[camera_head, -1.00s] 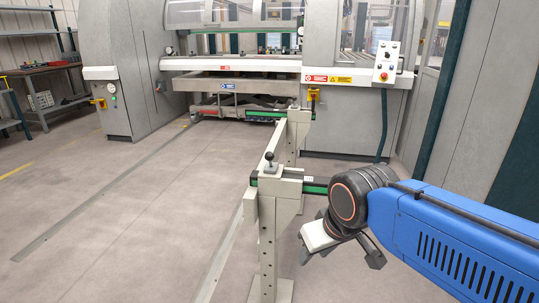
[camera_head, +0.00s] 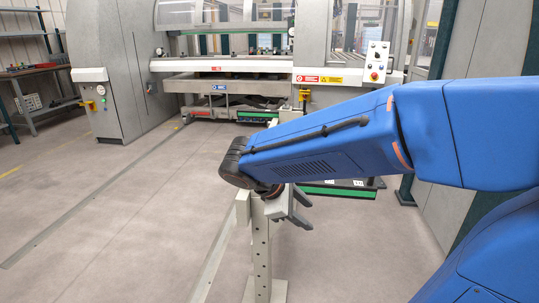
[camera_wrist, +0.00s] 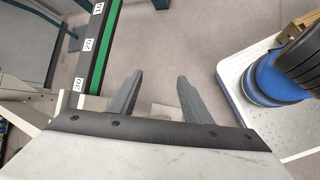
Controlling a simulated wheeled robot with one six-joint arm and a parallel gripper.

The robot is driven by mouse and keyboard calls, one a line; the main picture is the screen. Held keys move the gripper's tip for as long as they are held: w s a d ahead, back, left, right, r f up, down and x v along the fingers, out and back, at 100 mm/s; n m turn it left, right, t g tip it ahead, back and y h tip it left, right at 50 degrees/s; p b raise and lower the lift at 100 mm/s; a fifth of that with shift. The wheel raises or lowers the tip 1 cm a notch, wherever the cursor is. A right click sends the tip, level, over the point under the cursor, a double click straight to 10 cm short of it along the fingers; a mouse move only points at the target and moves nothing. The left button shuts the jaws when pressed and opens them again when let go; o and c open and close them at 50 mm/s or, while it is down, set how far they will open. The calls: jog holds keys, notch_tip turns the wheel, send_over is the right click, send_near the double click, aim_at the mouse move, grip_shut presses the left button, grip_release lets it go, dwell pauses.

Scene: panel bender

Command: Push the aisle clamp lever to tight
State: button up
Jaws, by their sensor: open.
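My gripper (camera_head: 304,209) is at the upper part of the pale grey post (camera_head: 262,252) in the head view, partly overlapping its top. Its two dark fingers are spread apart with nothing between them, as the wrist view (camera_wrist: 160,80) also shows. The clamp lever, with its black knob on top of the post earlier, is hidden behind my blue arm now. I cannot make it out in the wrist view. A green-edged rail (camera_wrist: 99,45) with number labels runs past the left of the fingers in the wrist view, apart from them.
The panel bender (camera_head: 230,85) stands behind, with a control box (camera_head: 376,62) at its right. A workbench (camera_head: 38,72) is at the far left. A floor strip (camera_head: 95,195) crosses open floor left of the post.

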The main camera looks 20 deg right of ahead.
jog(key=w+a+r+n+t+h, duration=0.3)
jog(key=w+a+n+h, duration=0.15)
jog(key=w+a, duration=0.4)
jog(key=w+a+r+n+t+h, duration=0.35)
jog(key=w+a+n, duration=0.25)
jog(key=w, duration=0.5)
jog(key=shift+g+h, duration=0.25)
jog(key=shift+h, duration=0.05)
jog(key=x, duration=1.7)
jog(key=shift+s+f, duration=0.1)
jog(key=shift+f, duration=0.25)
jog(key=shift+d, duration=0.1)
jog(key=shift+c, duration=0.2)
grip_shut()
